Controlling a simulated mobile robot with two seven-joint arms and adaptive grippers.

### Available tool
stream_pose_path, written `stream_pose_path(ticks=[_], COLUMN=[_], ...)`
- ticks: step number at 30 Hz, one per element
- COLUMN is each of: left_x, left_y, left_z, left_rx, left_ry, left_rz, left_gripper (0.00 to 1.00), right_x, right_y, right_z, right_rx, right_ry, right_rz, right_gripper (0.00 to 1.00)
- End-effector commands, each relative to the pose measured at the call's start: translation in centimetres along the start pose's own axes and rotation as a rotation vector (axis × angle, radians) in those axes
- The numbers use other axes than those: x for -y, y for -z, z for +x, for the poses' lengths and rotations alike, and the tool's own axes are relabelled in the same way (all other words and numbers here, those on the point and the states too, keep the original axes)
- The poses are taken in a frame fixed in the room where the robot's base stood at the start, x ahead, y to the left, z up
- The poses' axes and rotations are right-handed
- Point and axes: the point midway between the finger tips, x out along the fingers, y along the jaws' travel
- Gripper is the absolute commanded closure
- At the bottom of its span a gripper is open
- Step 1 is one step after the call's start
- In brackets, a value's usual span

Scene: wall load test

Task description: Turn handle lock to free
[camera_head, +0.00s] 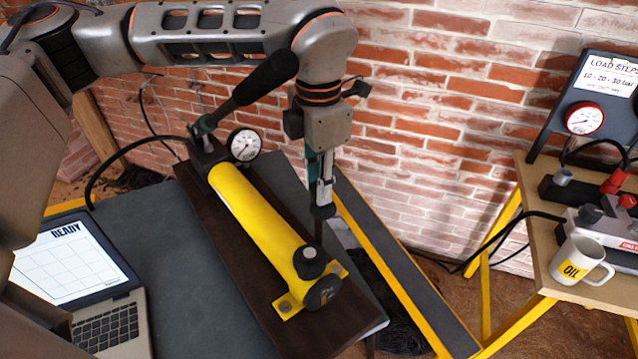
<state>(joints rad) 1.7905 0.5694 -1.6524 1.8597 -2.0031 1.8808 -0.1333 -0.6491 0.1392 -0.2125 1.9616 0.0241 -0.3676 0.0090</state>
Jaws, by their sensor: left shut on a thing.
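The yellow hand pump (252,213) lies on a dark board, its body slanting down to the right. Its black handle (266,78) is raised at the far end, beside the round gauge (245,145). A black knob (310,262) stands on the near end. My left gripper (320,208) points down just above and behind that knob. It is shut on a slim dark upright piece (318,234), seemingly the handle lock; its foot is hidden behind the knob. I cannot tell which way the lock is turned. My right gripper is not in view.
An open laptop (68,262) stands left on the dark table. A brick wall (430,130) rises close behind the gripper. At right, a yellow-legged bench holds an OIL mug (580,262), a red gauge (584,118) and hoses. A black hose (105,165) arches left of the pump.

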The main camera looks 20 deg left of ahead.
Motion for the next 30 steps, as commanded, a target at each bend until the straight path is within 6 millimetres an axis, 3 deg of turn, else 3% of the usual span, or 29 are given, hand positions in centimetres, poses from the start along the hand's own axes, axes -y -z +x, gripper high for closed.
stream_pose_path(ticks=[15,30], left_x=[-0.06,-0.06], left_y=[-0.05,-0.06], left_z=[-0.16,-0.21], left_rx=[0.004,0.004], left_ry=[0.0,0.0], left_rz=[-0.34,-0.406], left_gripper=[0.98,0.98], right_x=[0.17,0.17], right_y=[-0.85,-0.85], right_z=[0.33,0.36], right_rx=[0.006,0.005], right_ry=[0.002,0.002], right_rz=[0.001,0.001], right_gripper=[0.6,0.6])
